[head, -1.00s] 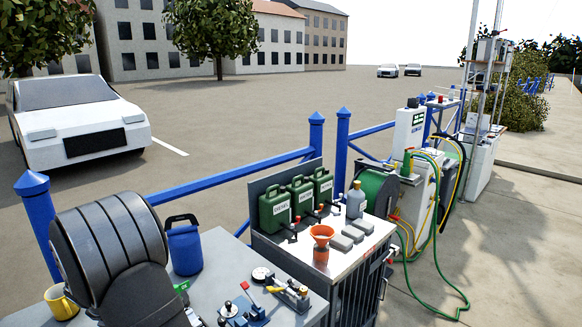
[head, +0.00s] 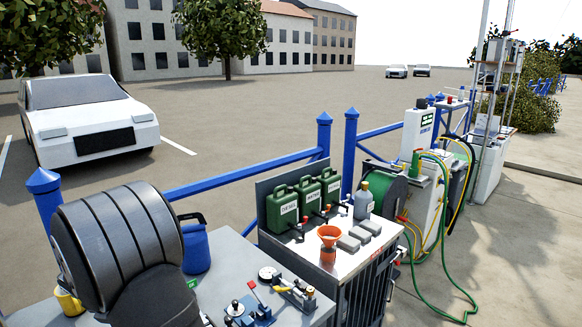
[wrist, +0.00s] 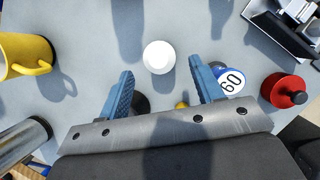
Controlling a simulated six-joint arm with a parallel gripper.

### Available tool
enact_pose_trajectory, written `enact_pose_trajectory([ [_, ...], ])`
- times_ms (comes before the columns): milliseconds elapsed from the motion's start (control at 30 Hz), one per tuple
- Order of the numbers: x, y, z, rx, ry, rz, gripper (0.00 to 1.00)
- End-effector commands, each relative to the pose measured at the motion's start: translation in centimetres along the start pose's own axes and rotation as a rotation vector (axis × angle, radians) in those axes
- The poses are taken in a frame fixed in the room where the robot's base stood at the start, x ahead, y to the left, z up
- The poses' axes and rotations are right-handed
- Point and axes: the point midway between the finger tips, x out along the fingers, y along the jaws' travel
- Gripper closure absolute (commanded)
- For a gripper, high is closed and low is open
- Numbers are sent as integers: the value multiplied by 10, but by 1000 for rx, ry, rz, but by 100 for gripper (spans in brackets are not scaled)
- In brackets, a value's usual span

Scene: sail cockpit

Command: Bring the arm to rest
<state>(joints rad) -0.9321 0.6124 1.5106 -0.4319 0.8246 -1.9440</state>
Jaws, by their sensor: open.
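My gripper (wrist: 161,66) shows in the wrist view with its two blue fingers spread apart above a grey bench top (wrist: 90,25). Nothing is held between them. A white round object (wrist: 159,57) stands on the bench just beyond and between the fingertips. A blue-and-white disc marked 60 (wrist: 232,82) is partly covered by the right finger. In the head view my dark grey arm fills the lower left, and the gripper itself cannot be made out there.
A yellow mug (wrist: 24,55) is left, a red round object with a black knob (wrist: 284,91) right.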

Motion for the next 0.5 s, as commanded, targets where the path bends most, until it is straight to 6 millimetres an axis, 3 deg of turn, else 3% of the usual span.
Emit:
enact_pose_trajectory([
  [367, 78, -1, -2, -2, 2, -2, 40],
  [500, 45, 1, 12, 2, -4, 6, 40],
])
